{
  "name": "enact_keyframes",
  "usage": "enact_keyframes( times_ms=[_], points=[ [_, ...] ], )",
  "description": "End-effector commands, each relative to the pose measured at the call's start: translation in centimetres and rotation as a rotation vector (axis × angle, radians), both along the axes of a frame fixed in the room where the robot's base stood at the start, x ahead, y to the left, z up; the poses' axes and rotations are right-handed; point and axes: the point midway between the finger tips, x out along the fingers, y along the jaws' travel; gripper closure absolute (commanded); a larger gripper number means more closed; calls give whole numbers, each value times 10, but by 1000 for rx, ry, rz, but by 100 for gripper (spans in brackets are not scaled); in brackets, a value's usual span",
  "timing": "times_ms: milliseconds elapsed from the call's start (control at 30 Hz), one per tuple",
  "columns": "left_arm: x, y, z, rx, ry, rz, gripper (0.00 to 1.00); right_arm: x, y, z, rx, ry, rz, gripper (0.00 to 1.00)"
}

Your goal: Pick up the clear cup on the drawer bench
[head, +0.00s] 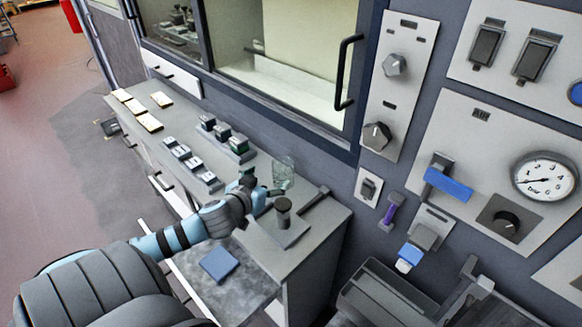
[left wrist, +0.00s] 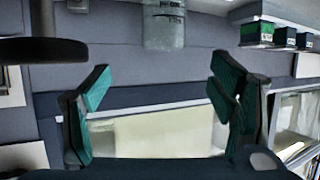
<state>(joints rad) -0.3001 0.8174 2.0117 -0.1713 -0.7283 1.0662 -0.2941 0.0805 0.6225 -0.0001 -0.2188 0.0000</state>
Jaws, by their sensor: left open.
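The clear cup (head: 283,170) stands on the grey drawer bench (head: 318,232), near the wall side. My left gripper (head: 262,190) is just in front of the cup, low over the bench top. In the left wrist view the cup (left wrist: 163,25) appears at the top centre, upside down, beyond the fingertips. The fingers of my left gripper (left wrist: 160,88) are apart, with green pads and nothing between them. The cup lines up roughly with the gap but is not between the pads. My right gripper is not in view.
A dark tamper-like object (head: 283,212) on a base stands close to the gripper. Racks of small blocks (head: 228,140) sit left of the cup. A blue square (head: 219,263) lies in an open drawer. A window handle (head: 346,75) juts out behind.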

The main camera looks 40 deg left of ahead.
Motion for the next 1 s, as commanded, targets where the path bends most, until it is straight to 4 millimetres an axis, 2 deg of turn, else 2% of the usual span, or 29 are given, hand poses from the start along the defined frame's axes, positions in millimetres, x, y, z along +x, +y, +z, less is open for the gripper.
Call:
enact_keyframes(
  times_ms=[233, 467, 700, 933, 967, 1000],
  points=[
    [49, 20, -26, -5, -3, 11, 23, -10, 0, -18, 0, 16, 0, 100],
    [75, 27, -35, -2, -1, 6, 23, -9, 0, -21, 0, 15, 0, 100],
    [115, 38, -48, -4, -1, 4, 23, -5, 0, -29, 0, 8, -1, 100],
    [120, 40, -49, 0, 0, 1, 23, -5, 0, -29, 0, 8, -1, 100],
    [120, 40, -49, 0, 0, 1, 24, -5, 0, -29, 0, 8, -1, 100],
    [120, 40, -49, 0, 0, 1, 31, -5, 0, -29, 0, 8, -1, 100]
  ],
)
